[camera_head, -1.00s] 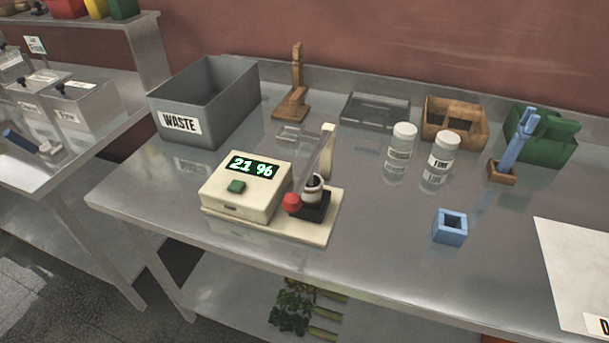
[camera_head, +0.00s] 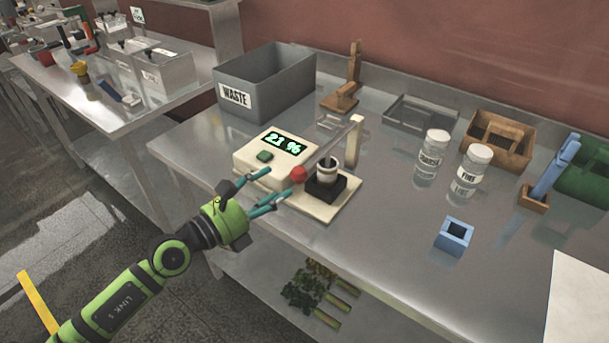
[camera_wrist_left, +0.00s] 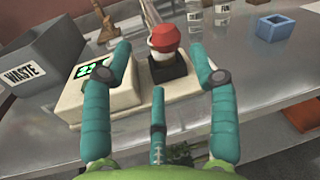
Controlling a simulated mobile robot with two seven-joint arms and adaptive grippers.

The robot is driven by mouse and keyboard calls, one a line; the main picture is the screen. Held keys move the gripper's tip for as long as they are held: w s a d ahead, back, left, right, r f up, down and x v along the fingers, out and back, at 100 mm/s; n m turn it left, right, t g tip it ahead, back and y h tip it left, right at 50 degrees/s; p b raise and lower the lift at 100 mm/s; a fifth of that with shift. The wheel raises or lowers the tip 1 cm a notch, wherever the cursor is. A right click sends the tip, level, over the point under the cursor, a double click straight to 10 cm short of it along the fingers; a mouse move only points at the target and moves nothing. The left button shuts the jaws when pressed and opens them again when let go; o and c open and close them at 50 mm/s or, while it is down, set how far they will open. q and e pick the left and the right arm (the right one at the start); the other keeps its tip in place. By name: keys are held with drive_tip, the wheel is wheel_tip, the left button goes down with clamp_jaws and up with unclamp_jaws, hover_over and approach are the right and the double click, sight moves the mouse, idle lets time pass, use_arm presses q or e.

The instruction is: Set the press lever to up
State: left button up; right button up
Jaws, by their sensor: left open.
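The press (camera_head: 270,152) is a cream machine with a green display and a green button, on a cream base. Its grey lever (camera_head: 332,147) slopes down from a cream post (camera_head: 355,142) to a red knob (camera_head: 299,174) at the front. A small cup (camera_head: 327,168) stands in a black holder beside the knob. My left gripper (camera_head: 279,184) is open, with teal fingers just in front of the knob. In the left wrist view the red knob (camera_wrist_left: 164,38) appears between the spread fingertips, with no grip on it. My right gripper is not in view.
A grey waste bin (camera_head: 265,88) stands behind the press.

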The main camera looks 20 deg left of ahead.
sight(291, 177)
use_arm(q)
drive_tip(key=shift+d+r+m, duration=0.3)
drive_tip(key=shift+r, duration=0.05)
drive_tip(key=shift+w+d+r, duration=0.1)
drive_tip(key=shift+w+d, duration=0.1)
drive_tip(key=shift+d, duration=0.05)
drive_tip(key=p+x, duration=0.2)
drive_tip(key=x, duration=0.3)
drive_tip(key=shift+a, duration=0.1)
drive_tip(key=shift+w+d, duration=0.45)
drive_tip(key=shift+w, duration=0.1)
clamp_jaws()
drive_tip(key=shift+a, duration=0.1)
